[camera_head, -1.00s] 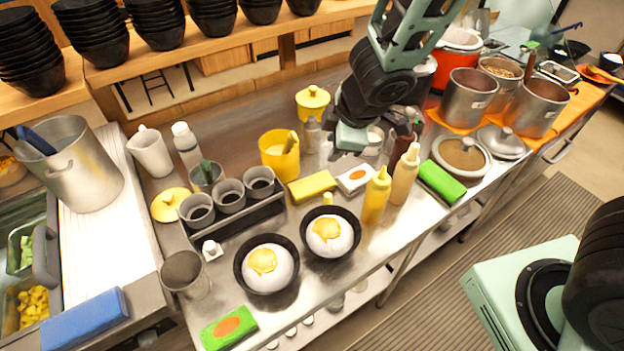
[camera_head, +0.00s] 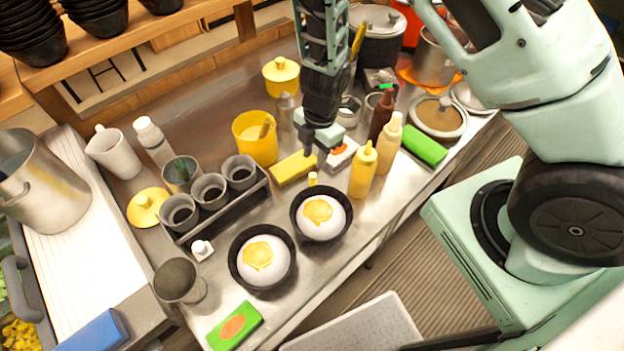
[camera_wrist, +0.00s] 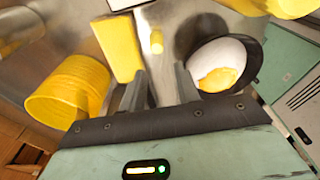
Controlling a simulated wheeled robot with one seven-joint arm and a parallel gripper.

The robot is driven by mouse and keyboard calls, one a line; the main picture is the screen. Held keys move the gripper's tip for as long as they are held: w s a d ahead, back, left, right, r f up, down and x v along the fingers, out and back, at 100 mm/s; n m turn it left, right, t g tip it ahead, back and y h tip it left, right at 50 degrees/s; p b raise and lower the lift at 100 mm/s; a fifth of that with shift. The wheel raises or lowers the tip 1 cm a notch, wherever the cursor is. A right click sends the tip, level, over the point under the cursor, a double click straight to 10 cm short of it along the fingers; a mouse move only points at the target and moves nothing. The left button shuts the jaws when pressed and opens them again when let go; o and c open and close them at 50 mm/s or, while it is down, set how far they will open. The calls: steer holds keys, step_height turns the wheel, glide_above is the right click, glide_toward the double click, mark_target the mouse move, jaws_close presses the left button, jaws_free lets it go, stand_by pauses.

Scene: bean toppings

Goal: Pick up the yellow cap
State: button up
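The small yellow cap (camera_head: 312,178) stands on the steel counter at the back edge of the right black bowl (camera_head: 346,222). It also shows in the wrist view as a short yellow cylinder (camera_wrist: 156,42), a little beyond the fingertips. My gripper (camera_head: 317,150) is above the counter, just behind the cap in the head view. In the wrist view my gripper (camera_wrist: 161,82) has its two fingers apart with nothing between them. The cap lines up roughly with the gap and is not touched.
A yellow block (camera_head: 293,168) lies close left of the cap. A yellow squeeze bottle (camera_head: 363,172) stands to its right and a yellow cup (camera_head: 254,142) behind left. The left bowl (camera_head: 235,275) and a grey cup rack (camera_head: 222,214) are nearby.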

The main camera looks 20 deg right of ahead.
mark_target(313, 175)
steer(key=f, duration=0.4)
steer(key=shift+a+b, duration=0.2)
steer(key=shift+b, duration=0.15)
step_height(313, 175, down, 5)
steer(key=shift+w+d+r+b, duration=0.1)
steer(key=shift+w+r+b, duration=0.1)
steer(key=shift+b, duration=0.45)
steer(key=shift+s+f, duration=0.1)
steer(key=shift+f, duration=0.25)
steer(key=c, duration=0.4)
